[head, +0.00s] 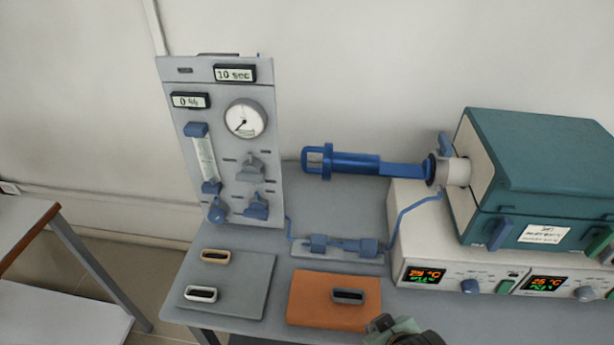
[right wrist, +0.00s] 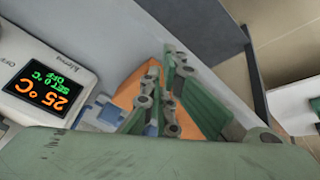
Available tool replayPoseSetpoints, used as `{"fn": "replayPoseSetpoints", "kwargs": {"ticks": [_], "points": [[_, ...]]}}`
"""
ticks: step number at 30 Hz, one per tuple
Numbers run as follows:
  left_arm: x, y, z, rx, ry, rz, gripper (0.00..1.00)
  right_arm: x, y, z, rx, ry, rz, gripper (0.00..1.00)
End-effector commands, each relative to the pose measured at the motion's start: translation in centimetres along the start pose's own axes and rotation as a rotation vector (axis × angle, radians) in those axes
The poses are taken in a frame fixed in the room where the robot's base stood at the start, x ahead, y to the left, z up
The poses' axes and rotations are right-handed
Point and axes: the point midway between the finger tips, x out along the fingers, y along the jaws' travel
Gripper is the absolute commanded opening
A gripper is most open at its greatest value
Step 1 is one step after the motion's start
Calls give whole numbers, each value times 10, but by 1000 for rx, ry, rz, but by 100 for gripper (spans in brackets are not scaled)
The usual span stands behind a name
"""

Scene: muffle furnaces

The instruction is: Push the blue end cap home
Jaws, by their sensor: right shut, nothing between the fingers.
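The blue end cap (head: 350,163) is a long blue piece with a loop handle at its left end. It reaches rightward to a dark blue collar at the white tube mouth (head: 457,171) on the left side of the teal furnace (head: 535,170). How deep it sits in the tube is hard to tell. My right gripper (right wrist: 163,68) is shut and empty in the right wrist view. Part of it shows at the bottom edge of the head view, in front of the table and well below the cap. My left gripper is not in view.
A grey gas panel (head: 225,145) with gauge and knobs stands at the left. A grey mat (head: 232,275) and an orange mat (head: 325,308) carry small frames. Blue fittings (head: 340,245) and tubing lie below the cap. A control box (head: 440,245) supports the furnace.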

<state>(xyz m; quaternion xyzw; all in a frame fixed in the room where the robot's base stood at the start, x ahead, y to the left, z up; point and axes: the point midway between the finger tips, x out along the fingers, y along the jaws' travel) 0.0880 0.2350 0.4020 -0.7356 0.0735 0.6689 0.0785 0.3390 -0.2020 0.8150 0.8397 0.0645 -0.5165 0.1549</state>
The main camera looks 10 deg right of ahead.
Motion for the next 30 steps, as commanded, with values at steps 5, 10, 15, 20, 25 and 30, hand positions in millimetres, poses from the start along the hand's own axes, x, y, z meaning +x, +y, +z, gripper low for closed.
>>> {"fn": "replayPoseSetpoints", "kwargs": {"ticks": [5, 10, 15, 20, 25, 30], "points": [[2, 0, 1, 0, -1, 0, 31, -11, 19, -89, -239, 216, 187, 0], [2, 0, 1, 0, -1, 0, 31, -29, 19, -190, -558, 446, 432, 0], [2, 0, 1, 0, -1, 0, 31, -72, -9, -283, -921, 664, 727, 0], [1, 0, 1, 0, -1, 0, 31, -96, -32, -317, -1093, 752, 875, 0], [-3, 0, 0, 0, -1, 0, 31, -94, -31, -333, -1113, 761, 895, 0], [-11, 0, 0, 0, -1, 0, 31, -80, -23, -362, -1110, 760, 893, 0]]}}
